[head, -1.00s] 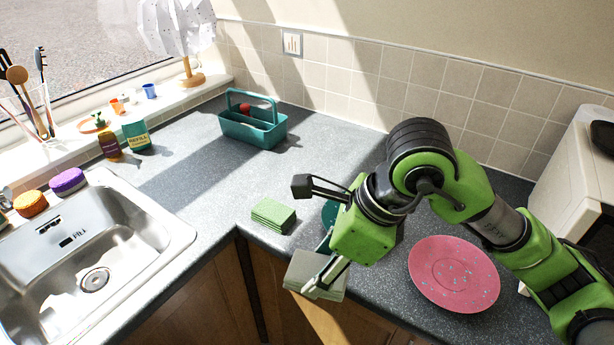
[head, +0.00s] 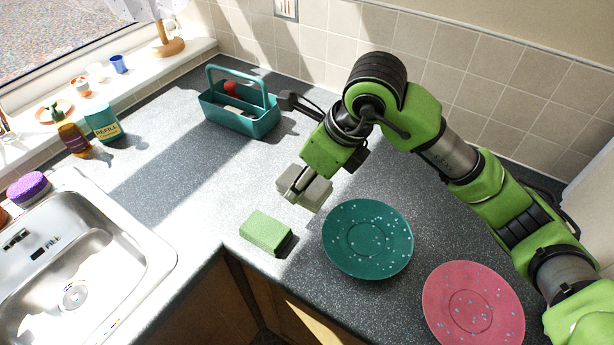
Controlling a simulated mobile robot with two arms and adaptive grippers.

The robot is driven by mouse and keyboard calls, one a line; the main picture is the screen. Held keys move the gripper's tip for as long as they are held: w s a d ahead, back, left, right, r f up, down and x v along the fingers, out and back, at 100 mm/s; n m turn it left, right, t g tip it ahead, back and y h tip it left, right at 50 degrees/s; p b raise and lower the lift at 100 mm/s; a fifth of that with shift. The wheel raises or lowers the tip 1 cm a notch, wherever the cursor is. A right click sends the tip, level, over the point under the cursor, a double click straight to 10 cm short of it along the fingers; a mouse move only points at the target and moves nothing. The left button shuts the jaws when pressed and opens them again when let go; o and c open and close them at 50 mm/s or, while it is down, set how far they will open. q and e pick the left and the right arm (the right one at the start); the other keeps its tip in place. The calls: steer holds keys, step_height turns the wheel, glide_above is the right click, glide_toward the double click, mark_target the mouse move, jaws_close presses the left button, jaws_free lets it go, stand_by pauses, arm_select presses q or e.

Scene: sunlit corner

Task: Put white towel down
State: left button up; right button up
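The white towel, a folded greyish-white block (head: 316,194), is in my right gripper (head: 297,187). The gripper is shut on it, with a finger lying across its near left side. The towel is over the grey worktop (head: 190,200), behind the green folded cloth (head: 265,232) and to the upper left of the teal plate (head: 367,238). I cannot tell whether its underside touches the worktop. My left gripper is not in view.
A teal caddy (head: 240,115) stands behind the towel. A pink speckled plate (head: 473,303) lies at the front right. The steel sink (head: 95,265) is at the left. Bare worktop lies between caddy and sink. A refill pack (head: 103,122) and brown bottle (head: 72,138) stand further left.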

steer(key=w+f+p, duration=0.1)
steer(key=w+f, duration=0.2)
steer(key=w+f+p, duration=0.1)
steer(key=w+f, duration=0.2)
steer(key=shift+w+d, duration=0.1)
steer(key=shift+w, duration=0.25)
steer(key=shift+w+f, duration=0.2)
steer(key=shift+f, duration=0.1)
step_height(320, 180, down, 3)
steer(key=shift+w+p, duration=0.15)
steer(key=shift+p, duration=0.9)
steer(key=shift+f, duration=0.2)
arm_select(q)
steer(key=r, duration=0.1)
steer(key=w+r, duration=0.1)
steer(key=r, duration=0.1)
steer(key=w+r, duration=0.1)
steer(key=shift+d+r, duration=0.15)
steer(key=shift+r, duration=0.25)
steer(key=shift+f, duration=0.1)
arm_select(e)
steer(key=shift+f, duration=0.1)
